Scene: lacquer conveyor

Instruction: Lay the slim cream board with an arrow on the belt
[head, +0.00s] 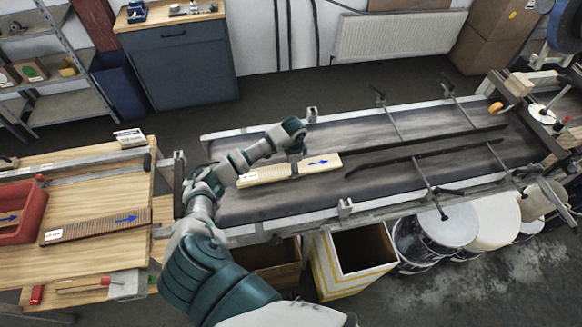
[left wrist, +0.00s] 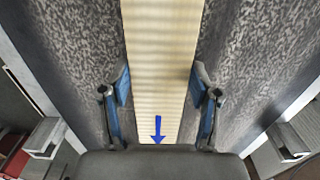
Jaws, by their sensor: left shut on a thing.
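The slim cream board (head: 278,171) with a blue arrow and a white label is over the left part of the dark belt (head: 380,135), roughly along its length. The arrow points right, down the belt. I cannot tell whether the board rests on the belt or hangs just above it. My left gripper (head: 295,172) is shut on the board near its middle, from above. In the left wrist view the board (left wrist: 162,60) runs between the two blue fingers (left wrist: 160,95), with the arrow near the palm. My right gripper is not in view.
Dark guide rails (head: 430,150) converge on the belt to the right of the board. A wooden bench (head: 90,180) at left holds a brown ribbed board (head: 100,226) with a blue arrow and a red crate (head: 32,205). A yellow-white bin (head: 325,272) stands before the conveyor.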

